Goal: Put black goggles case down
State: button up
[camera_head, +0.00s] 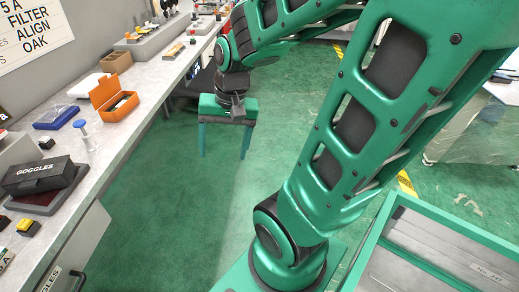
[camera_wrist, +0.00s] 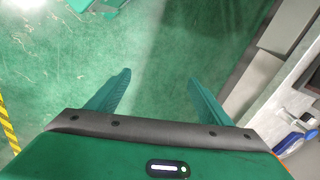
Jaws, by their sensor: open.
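The black goggles case (camera_head: 38,174), marked GOGGLES in white, rests on a dark reddish-brown pad (camera_head: 60,196) on the workbench at the left of the head view. My gripper (camera_head: 222,155) hangs over the green floor to the right of the bench, apart from the case. Its two green fingers point down, spread wide with nothing between them. The wrist view also shows the open fingers (camera_wrist: 155,90) with only floor between them. The case does not show in the wrist view.
The workbench (camera_head: 140,100) runs along the left wall. On it are an orange open box (camera_head: 114,95), a blue tray (camera_head: 56,117), a blue-topped stamp-like item (camera_head: 84,134) and a cardboard box (camera_head: 116,62). A green-framed bin (camera_head: 385,215) stands at lower right. The floor between is clear.

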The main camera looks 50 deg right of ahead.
jog(key=s+d+r+n+g, duration=0.2)
jog(key=s+d, duration=0.1)
jog(key=s, duration=0.7)
jog(key=shift+d+n+h, duration=0.3)
jog(key=shift+d+h, duration=0.1)
jog(key=shift+c, duration=0.2)
